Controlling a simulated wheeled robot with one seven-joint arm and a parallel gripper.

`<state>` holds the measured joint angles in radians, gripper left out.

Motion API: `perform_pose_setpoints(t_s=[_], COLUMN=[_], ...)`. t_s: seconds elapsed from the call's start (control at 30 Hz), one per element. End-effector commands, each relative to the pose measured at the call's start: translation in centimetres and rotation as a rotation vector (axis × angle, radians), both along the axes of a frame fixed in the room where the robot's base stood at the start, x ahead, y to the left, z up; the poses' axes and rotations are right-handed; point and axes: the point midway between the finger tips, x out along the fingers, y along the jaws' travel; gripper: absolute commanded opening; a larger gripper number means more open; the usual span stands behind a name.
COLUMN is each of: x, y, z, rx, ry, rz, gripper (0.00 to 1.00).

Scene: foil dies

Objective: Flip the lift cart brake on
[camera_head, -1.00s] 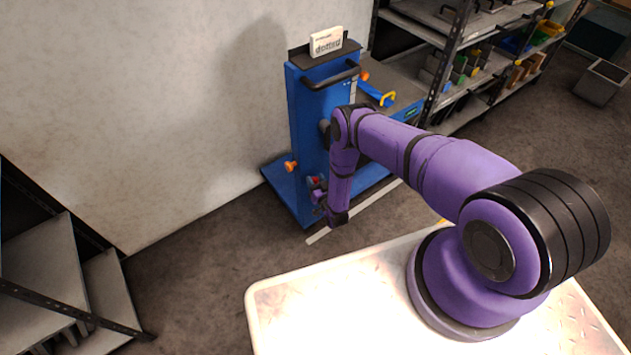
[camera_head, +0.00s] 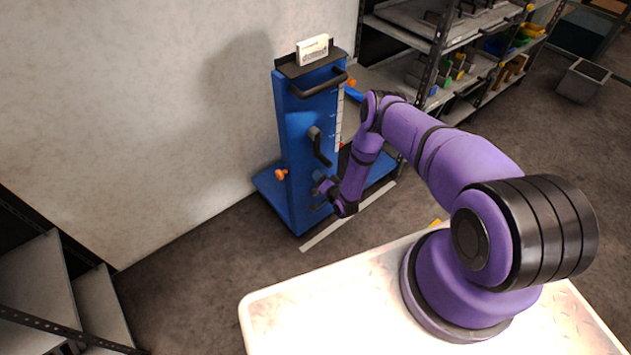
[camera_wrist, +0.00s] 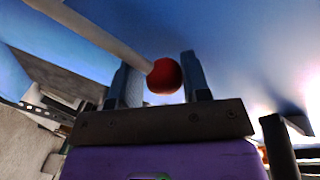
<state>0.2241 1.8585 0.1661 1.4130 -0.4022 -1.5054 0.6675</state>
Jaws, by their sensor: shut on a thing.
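The lift cart (camera_head: 298,140) is a tall blue column on a blue base, standing against the wall in the head view. In the wrist view a red ball knob (camera_wrist: 165,76) sits on the end of a pale rod (camera_wrist: 108,28); it looks like the brake lever. My gripper (camera_wrist: 161,84) has one finger on each side of the knob and is shut on it. In the head view my gripper (camera_head: 321,188) is low at the column's front, and the knob cannot be made out there.
A black crank handle (camera_head: 320,147) sticks out of the column above my gripper. An orange knob (camera_head: 281,174) is at its left side, and a black push bar (camera_head: 322,84) is near the top. Shelving (camera_head: 440,60) with bins stands behind to the right.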

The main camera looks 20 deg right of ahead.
Motion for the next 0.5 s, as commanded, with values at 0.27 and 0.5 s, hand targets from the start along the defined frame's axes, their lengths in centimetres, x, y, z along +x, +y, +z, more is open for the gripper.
perform_pose_setpoints(t_s=[0.27, 0.5], x=[0.5, 0.8], y=[-1.8, -2.7], z=[-0.8, -1.3], rx=[0.206, 0.315], ry=[0.069, 0.105], rz=[0.003, 0.003], gripper=[0.01, 0.01])
